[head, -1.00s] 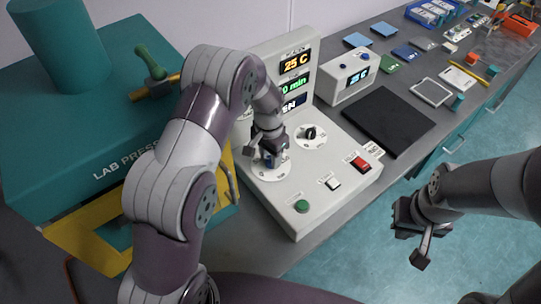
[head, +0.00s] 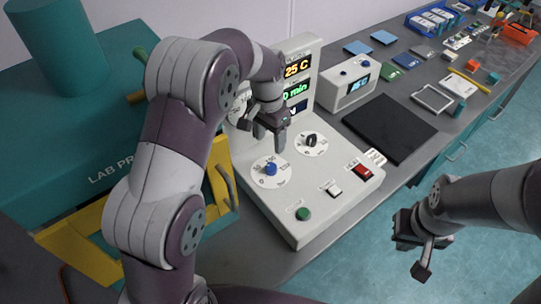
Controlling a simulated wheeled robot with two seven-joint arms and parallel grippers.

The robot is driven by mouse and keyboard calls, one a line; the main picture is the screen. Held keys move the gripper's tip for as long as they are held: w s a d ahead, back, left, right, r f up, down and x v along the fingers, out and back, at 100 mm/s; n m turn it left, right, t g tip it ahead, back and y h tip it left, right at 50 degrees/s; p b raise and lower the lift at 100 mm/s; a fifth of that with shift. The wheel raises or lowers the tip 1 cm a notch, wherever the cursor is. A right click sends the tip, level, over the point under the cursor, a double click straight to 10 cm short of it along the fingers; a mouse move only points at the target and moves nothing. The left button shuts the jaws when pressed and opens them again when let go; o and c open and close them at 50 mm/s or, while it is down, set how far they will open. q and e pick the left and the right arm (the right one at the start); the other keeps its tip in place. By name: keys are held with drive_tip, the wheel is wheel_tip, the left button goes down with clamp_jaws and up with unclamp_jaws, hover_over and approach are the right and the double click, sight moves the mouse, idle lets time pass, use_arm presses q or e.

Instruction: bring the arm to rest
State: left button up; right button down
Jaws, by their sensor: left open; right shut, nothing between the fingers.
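My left gripper (head: 270,140) is open and empty. It hangs above the sloped panel of the light grey control console (head: 325,215), apart from the blue knob (head: 270,168) on its white dial. My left arm comes in from the lower left and arches up, hiding part of the console and the press. My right gripper (head: 412,258) is shut and empty, out over the floor to the right of the bench, pointing left and down.
A teal lab press (head: 85,135) with a yellow frame stands at left. The console has a black knob (head: 310,140), green button (head: 303,214) and red switch (head: 362,172). A black mat (head: 390,128), small display box (head: 347,88) and several samples lie farther along the bench (head: 440,65).

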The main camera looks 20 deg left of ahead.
drive_tip(key=shift+r+p, duration=0.9)
